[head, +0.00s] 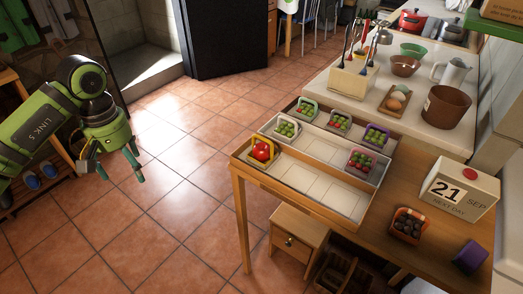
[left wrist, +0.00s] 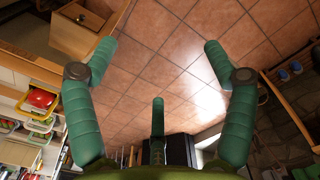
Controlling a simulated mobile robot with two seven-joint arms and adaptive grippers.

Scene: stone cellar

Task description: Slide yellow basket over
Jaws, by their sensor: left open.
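The yellow basket (head: 262,151) holds red round produce and sits at the left end of the front wooden tray (head: 322,193) on the table. The tray's marked cells to its right are empty. In the left wrist view, the basket with its red contents (left wrist: 41,98) shows at the left edge. My left gripper (head: 118,168) is open and empty over the floor, well left of the table and apart from the basket. Its spread green fingers also show in the left wrist view (left wrist: 158,50). My right gripper is not in view.
Behind the front tray, further trays hold a white basket (head: 285,129), a pink basket (head: 360,161) and a purple basket (head: 376,136). A calendar block (head: 459,189), an orange basket (head: 409,225) and a purple box (head: 470,256) stand at the right. Floor between gripper and table is clear.

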